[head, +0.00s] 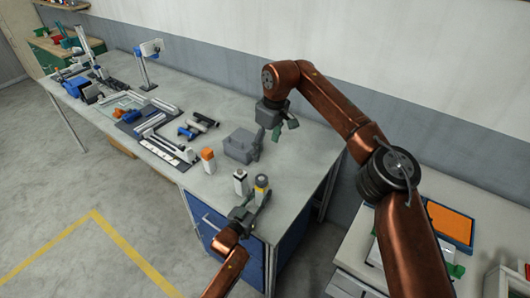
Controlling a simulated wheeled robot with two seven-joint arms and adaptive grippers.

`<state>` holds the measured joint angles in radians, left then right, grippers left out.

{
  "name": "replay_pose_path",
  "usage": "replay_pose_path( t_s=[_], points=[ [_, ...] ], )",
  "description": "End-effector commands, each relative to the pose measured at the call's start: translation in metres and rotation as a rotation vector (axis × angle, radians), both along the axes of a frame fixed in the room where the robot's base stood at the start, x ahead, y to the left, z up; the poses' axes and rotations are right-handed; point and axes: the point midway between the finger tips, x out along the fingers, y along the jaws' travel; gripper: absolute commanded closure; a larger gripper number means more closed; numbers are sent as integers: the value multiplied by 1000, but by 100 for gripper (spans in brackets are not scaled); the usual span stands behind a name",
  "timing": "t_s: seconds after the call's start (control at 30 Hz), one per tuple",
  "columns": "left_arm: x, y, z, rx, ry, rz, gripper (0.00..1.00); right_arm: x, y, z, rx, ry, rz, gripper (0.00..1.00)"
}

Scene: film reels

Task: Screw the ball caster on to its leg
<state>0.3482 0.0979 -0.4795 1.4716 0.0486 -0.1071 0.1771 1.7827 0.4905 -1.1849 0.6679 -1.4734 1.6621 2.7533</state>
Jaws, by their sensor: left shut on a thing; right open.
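My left gripper (252,208) is low at the near end of the bench. It is shut on a small upright piece with a grey top and a yellow band (261,184). I cannot tell for sure whether this is the caster or its leg. A white bottle-like piece with a dark top (240,183) stands just left of it. My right gripper (283,127) is open and empty, above the back of the bench, beyond a grey block-like fixture (239,147). No ball caster can be made out clearly at this size.
The long grey bench (187,96) runs to the far left. An orange-topped white bottle (208,160) stands left of the fixture. Dark and blue tools (190,131) and rails lie farther left. A side table holds an orange tray (450,222) at right. The bench's near right is clear.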

Motion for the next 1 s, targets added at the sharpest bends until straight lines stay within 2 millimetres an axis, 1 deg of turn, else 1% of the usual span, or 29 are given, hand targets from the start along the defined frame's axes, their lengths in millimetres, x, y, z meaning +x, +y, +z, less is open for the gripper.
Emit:
replay_pose_path(
  t_s=[0.27,0.3,0.57,0.87,1.0],
  points=[
    [0,0,2,-1,-3,-1,100,0,0,2,0,0,0,27],
    [0,0,2,-1,-3,-1,70,0,0,2,0,0,0,27],
    [0,0,1,-1,-2,0,52,0,0,1,0,0,0,27],
    [-1,1,0,0,0,0,52,0,0,1,0,0,0,27],
    [-12,8,-1,0,0,0,52,0,0,1,0,0,0,27]
  ],
)
